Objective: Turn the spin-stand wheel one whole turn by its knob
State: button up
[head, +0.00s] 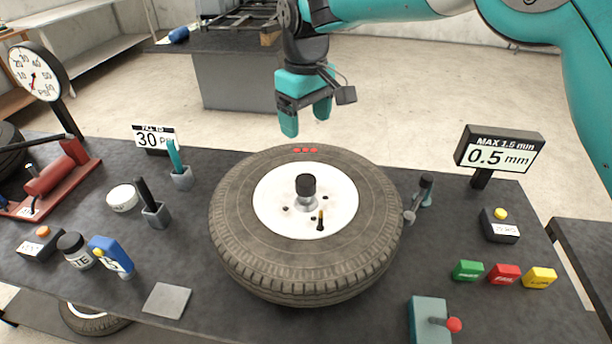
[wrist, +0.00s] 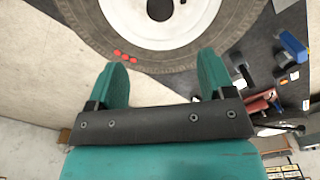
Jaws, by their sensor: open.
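The spin-stand wheel (head: 240,218), a black tire with a white rim, lies flat in the middle of the bench. A black hub cap (head: 305,186) stands at its centre. Three red marks (head: 305,150) are on the tire's far side. My gripper (head: 306,120) is open and empty, above and beyond the far edge of the tire. In the wrist view the fingers (wrist: 168,82) are apart, with tire and red marks beyond them; the knob is not visible there.
A display (head: 499,155) reading 0.5 mm stands at the right, a gauge (head: 38,75) at the left. Pen holders (head: 156,214), a blue tool (head: 111,255) and a lever box (head: 428,318) surround the wheel. Coloured blocks (head: 503,273) sit front right. Space above the wheel is clear.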

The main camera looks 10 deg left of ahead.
aim_at(308, 179)
notch_tip(308, 179, down, 16)
jog(key=p, duration=0.4)
jog(key=shift+r+p, duration=0.15)
jog(key=shift+p, duration=0.15)
jog(key=c, duration=1.3)
jog(key=shift+d, duration=0.15)
